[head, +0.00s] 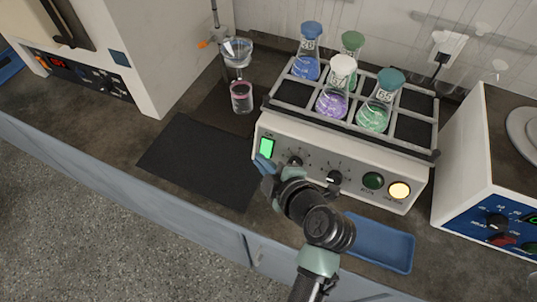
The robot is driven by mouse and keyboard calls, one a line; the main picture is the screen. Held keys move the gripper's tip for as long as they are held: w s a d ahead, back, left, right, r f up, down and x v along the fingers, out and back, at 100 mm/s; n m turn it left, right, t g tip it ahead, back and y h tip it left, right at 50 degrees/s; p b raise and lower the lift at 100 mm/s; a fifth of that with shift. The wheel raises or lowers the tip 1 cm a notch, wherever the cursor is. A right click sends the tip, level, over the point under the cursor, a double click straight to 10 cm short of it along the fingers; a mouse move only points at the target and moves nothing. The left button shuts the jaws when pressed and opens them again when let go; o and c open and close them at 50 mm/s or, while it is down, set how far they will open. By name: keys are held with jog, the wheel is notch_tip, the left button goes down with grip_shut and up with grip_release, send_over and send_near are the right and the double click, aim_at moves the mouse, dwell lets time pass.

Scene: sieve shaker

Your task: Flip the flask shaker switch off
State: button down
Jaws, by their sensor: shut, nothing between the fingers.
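The flask shaker (342,172) stands on the dark counter with several stoppered flasks in its rack. Its switch (266,147) at the left end of the front panel glows green. A round amber lamp (399,190) is lit at the panel's right end, beside a dark green button (373,181). Two black knobs sit between the switch and the button. My gripper (262,165) is shut and empty, its fingertips just below the green switch. Whether the fingertips touch the panel I cannot tell. My arm hides part of the lower panel.
A black mat (195,160) lies left of the shaker. A glass beaker (241,97) stands under a funnel behind the mat. A blue tray (383,243) lies in front of the shaker. White machines stand at left (165,55) and right (480,170). A wall socket (448,46) is behind.

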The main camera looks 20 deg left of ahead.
aim_at(264, 152)
jog(key=shift+w+f, duration=1.35)
jog(key=shift+w, duration=0.2)
jog(key=f+b, duration=0.1)
jog(key=b, duration=0.2)
jog(key=shift+w+f+t+b, duration=0.1)
jog(key=shift+w+t+b, duration=0.05)
jog(key=shift+t+b, duration=0.2)
jog(key=shift+d+f+n+t+b, duration=0.15)
jog(key=shift+n+t+b, duration=0.2)
jog(key=shift+b, duration=0.9)
jog(key=shift+r+p, duration=0.45)
jog(key=shift+p, duration=0.15)
